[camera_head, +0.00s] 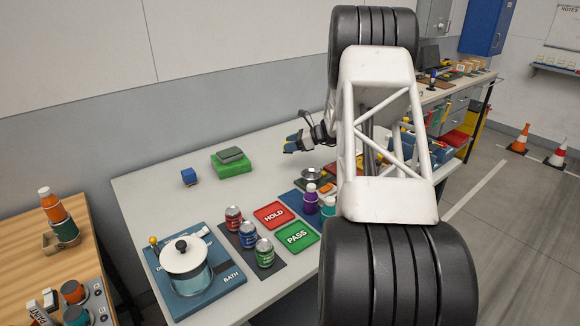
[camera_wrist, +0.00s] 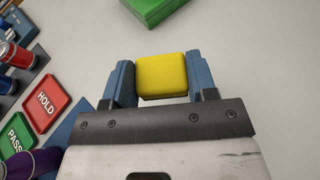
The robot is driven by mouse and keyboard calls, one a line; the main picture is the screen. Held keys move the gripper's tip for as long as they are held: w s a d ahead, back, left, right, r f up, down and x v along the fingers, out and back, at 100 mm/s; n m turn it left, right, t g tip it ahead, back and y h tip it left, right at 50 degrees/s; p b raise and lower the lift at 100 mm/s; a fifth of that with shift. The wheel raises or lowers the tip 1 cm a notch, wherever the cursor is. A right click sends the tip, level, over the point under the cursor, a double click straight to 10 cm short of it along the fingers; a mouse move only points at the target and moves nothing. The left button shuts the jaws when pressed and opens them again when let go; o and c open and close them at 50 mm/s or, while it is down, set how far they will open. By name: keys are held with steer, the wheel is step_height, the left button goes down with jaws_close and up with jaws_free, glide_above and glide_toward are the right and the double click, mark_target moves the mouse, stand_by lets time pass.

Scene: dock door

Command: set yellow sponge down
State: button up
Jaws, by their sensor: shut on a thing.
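The yellow sponge (camera_wrist: 162,76) sits between the two blue fingers of my gripper (camera_wrist: 161,84) in the wrist view. Both fingers press against its sides. The gap between sponge and tabletop is hard to judge.
In front are red HOLD (camera_head: 271,215) and green PASS (camera_head: 297,237) tiles, several cans, and a pot (camera_head: 187,268) on a blue board. My arm hides part of the table's right. Bare tabletop lies around the green block.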

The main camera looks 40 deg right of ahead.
mark_target(291, 170)
steer(key=shift+f, duration=1.85)
steer(key=shift+f, duration=2.5)
steer(key=shift+f, duration=0.1)
steer(key=o, duration=0.9)
steer(key=v, duration=1.2)
